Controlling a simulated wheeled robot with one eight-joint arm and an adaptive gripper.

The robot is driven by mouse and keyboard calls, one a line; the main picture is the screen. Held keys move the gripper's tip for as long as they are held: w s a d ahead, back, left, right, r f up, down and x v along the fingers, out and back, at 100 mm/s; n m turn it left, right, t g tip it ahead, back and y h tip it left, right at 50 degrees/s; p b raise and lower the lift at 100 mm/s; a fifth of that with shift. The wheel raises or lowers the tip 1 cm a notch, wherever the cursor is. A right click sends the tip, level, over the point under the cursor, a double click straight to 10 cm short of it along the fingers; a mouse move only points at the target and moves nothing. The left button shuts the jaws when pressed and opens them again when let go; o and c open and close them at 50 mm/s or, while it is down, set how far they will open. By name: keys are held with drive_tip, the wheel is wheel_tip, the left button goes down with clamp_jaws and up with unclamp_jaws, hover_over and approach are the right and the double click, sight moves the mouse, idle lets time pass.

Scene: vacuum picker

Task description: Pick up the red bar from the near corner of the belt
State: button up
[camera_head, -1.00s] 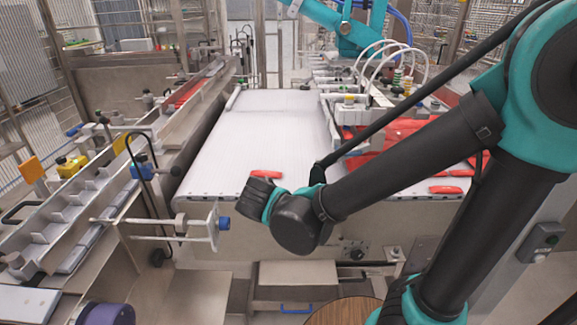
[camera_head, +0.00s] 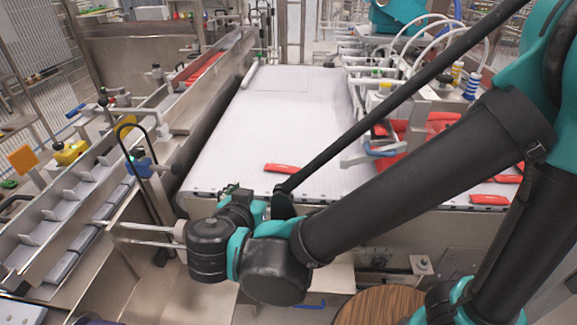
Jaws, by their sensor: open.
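My gripper (camera_head: 232,190) is small and dark beyond my wrist, at the belt's near left corner. It is left of the bar and nearer to me, apart from it. It is open and holds nothing I can see. My wrist hides part of it, and its fingers are hard to make out. My forearm crosses in front of the belt's near edge.
More red bars (camera_head: 489,199) lie at the belt's right, behind my arm. A picker frame with hoses (camera_head: 385,90) stands over the right side. A metal channel line (camera_head: 60,215) runs along the left, with a rod bracket (camera_head: 140,232) near my wrist. The belt's middle is clear.

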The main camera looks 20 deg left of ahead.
approach(283, 165)
drive_tip(key=shift+w+a+f, duration=0.25)
drive_tip(key=shift+w+f, duration=0.45)
drive_tip(key=shift+f, duration=0.2)
drive_tip(key=x, duration=0.4)
drive_tip(key=shift+w+d+r, duration=0.1)
drive_tip(key=shift+w+r, duration=0.1)
drive_tip(key=shift+r, duration=0.2)
drive_tip(key=shift+w+f, duration=0.3)
drive_tip(key=shift+w, duration=0.25)
drive_tip(key=shift+c, duration=0.5)
drive_tip(key=c, duration=0.9)
drive_tip(key=shift+r, duration=0.15)
